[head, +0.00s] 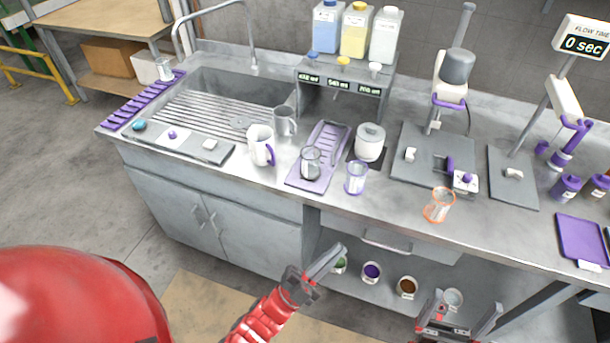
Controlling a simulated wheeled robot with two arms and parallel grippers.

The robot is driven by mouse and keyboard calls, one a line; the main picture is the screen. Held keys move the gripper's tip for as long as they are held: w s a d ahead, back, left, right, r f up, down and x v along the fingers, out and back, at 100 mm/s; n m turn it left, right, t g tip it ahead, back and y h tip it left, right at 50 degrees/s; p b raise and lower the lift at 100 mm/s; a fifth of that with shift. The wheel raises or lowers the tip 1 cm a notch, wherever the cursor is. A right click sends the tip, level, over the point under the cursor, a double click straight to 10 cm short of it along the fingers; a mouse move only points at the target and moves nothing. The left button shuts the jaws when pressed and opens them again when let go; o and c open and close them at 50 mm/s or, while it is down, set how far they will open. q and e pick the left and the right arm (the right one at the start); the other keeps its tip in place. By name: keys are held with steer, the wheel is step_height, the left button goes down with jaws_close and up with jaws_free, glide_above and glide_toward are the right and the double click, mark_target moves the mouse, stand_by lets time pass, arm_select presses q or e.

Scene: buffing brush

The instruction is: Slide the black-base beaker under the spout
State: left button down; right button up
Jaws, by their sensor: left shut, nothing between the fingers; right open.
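A clear beaker with a dark base (310,165) stands upright on the purple ridged tray (333,137), near the tray's front end. My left gripper (335,255) is shut and empty, in front of the counter's edge and well short of the beaker. My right gripper (465,308) is open and empty, low at the bottom right, away from the beaker.
A purple-trimmed beaker (356,180) stands just right of the dark-base one, and an orange beaker (440,206) further right. A white lidded pot (370,142) stands right of the tray. Small cups sit on the lower shelf.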

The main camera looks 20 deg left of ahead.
arm_select(q)
steer(key=w+f+m+g+y, duration=0.3)
steer(key=f+m+g+y, duration=0.4)
steer(key=f, duration=1.2)
steer(key=m+t+y+p, duration=0.2)
steer(key=m+t+y, duration=0.3)
steer(key=m+y, duration=0.6)
glide_toward(308, 173)
steer(key=shift+m+h, duration=0.4)
steer(key=shift+h, duration=0.3)
steer(key=w, duration=0.2)
steer(key=w+p, duration=0.2)
steer(key=w, duration=0.1)
steer(key=shift+w+a, duration=0.3)
steer(key=shift+a, duration=0.05)
steer(key=shift+w, duration=0.6)
